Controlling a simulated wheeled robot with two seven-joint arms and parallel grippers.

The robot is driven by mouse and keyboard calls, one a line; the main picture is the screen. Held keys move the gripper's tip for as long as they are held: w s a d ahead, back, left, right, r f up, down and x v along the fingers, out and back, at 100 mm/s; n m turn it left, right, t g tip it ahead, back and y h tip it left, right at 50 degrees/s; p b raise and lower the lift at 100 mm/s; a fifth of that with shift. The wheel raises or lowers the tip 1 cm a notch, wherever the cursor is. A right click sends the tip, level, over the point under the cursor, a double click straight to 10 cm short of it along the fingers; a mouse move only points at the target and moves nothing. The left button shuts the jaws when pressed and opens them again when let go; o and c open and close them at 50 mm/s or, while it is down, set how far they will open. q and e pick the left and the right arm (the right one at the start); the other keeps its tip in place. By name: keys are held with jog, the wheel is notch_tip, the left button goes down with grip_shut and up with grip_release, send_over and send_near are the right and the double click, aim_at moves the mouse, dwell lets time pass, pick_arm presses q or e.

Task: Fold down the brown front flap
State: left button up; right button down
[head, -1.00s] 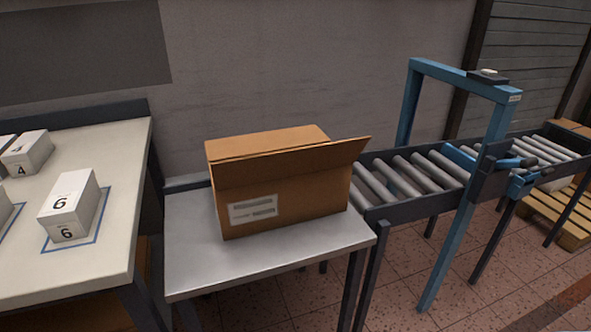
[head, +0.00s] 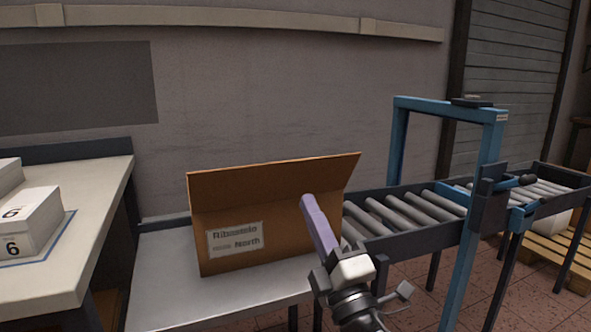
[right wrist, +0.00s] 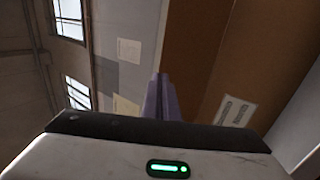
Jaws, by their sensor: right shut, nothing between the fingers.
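The brown cardboard box (head: 285,230) stands on a grey metal table, with a white label (head: 235,239) on its front. Its brown front flap (head: 265,178) stands up and leans outward along the front top edge, hiding the box top in the head view. My right gripper (head: 307,201), with purple fingers, is shut and empty in front of the box's right part, its tips just below the flap. I cannot tell whether they touch the cardboard. In the right wrist view the fingers (right wrist: 160,98) point along the brown cardboard (right wrist: 265,60). My left gripper is not in view.
The metal table (head: 165,290) has bare room left of the box. A roller conveyor (head: 410,210) with a blue frame (head: 397,130) stands to the right. A white-topped table (head: 75,225) with white numbered boxes (head: 30,222) is at the left. A wall closes the back.

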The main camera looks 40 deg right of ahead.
aim_at(290, 163)
jog(key=p+x, duration=0.2)
jog(key=x, duration=0.5)
jog(key=shift+w+r, duration=0.25)
jog(key=shift+w, duration=0.05)
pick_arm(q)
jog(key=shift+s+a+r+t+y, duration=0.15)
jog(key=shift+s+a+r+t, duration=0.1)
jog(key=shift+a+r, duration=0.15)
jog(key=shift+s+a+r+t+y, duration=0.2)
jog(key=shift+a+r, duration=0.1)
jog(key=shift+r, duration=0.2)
pick_arm(e)
jog(key=shift+w+d+r, duration=0.15)
jog(key=shift+w, duration=0.3)
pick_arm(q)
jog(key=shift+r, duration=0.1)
